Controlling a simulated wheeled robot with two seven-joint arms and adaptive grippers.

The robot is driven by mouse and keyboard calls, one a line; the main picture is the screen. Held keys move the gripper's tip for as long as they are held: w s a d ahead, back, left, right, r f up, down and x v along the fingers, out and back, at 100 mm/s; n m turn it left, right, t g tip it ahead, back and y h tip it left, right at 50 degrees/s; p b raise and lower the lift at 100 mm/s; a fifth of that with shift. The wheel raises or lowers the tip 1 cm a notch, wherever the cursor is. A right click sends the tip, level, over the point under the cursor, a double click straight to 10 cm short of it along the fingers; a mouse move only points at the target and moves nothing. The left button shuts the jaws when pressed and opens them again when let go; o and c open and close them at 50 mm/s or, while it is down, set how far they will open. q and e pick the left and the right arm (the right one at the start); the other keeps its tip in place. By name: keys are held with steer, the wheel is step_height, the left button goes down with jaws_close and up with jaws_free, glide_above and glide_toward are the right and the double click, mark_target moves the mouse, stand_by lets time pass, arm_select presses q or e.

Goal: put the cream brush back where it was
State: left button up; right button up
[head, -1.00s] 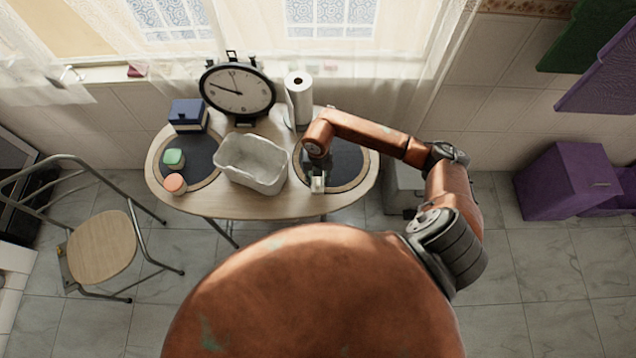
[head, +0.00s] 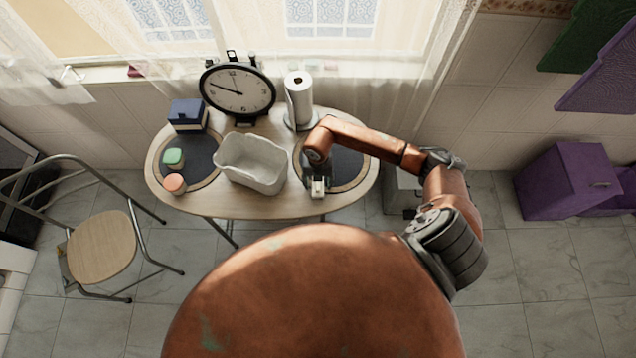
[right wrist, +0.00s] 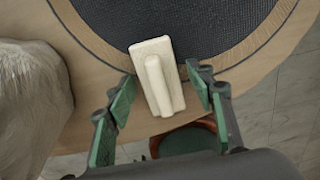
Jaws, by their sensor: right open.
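The cream brush (right wrist: 158,78) is a small pale block with a raised grip. In the right wrist view it lies at the near rim of the round dark mat (right wrist: 190,25), close to the table edge. My right gripper (right wrist: 163,88) is open, with its green-padded fingers on either side of the brush and gaps showing. In the head view the brush (head: 318,189) shows just below my right gripper (head: 319,181) at the right end of the table. I cannot tell whether the brush rests flat. My left gripper is not in view.
A whitish basket (head: 250,163) stands left of the brush on the wooden table (head: 225,204). A paper towel roll (head: 299,98) and a clock (head: 238,90) stand behind. A blue box (head: 187,115), a green item (head: 174,158) and an orange item (head: 174,183) are at the left.

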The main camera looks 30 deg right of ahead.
step_height(320, 180, up, 12)
steer(key=shift+r, duration=0.2)
stand_by(0.4)
stand_by(0.5)
